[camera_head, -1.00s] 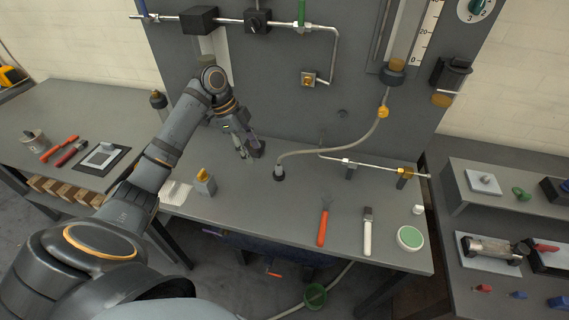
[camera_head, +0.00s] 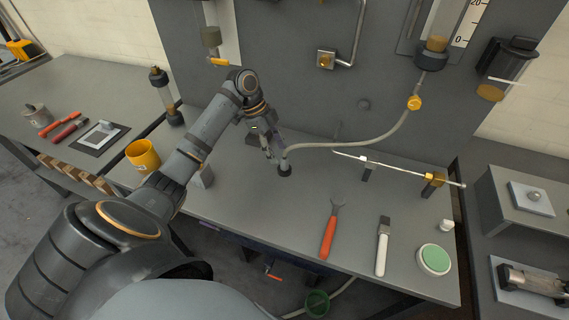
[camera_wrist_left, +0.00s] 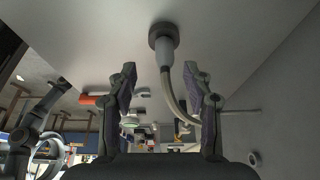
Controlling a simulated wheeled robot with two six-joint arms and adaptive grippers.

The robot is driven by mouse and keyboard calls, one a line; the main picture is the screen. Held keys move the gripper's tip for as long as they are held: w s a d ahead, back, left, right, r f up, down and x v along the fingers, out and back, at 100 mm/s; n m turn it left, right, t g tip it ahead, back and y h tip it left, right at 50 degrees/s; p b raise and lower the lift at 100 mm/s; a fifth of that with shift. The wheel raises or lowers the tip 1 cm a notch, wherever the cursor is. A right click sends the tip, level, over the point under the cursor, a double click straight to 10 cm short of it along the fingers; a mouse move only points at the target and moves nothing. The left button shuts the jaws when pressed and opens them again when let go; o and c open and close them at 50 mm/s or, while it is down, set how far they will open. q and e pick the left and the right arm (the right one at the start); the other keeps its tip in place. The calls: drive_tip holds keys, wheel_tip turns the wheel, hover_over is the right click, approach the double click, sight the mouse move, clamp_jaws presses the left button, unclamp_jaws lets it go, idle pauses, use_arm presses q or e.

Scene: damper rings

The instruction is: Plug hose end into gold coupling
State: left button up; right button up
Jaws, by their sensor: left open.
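The grey hose (camera_head: 350,143) runs from the yellow valve (camera_head: 414,102) under the glass tube down to its hose end (camera_head: 284,158), which stands upright in a dark round holder (camera_head: 284,171) on the bench. The gold coupling (camera_head: 434,180) is on the thin metal pipe (camera_head: 397,168) at the right. My left gripper (camera_head: 275,157) is open, just left of the hose end. In the left wrist view, the pale hose end (camera_wrist_left: 165,52) lies ahead of the open fingers (camera_wrist_left: 160,75), between their lines, with nothing gripped. My right gripper is not in view.
An orange-handled tool (camera_head: 329,232), a white-handled brush (camera_head: 382,247) and a round green-topped dish (camera_head: 434,259) lie along the front right of the bench. A yellow mug (camera_head: 143,155) stands left of my arm. The panel rises behind the hose.

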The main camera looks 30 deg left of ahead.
sight(284, 162)
use_arm(q)
drive_tip(key=shift+w+d+f, duration=0.15)
drive_tip(key=shift+f, duration=0.2)
drive_tip(key=shift+w+d+f, duration=0.15)
drive_tip(key=shift+f, duration=0.2)
drive_tip(key=p+x, duration=0.1)
drive_tip(key=x, duration=0.3)
drive_tip(key=shift+w+d+f, duration=0.15)
drive_tip(key=shift+f, duration=0.1)
clamp_jaws()
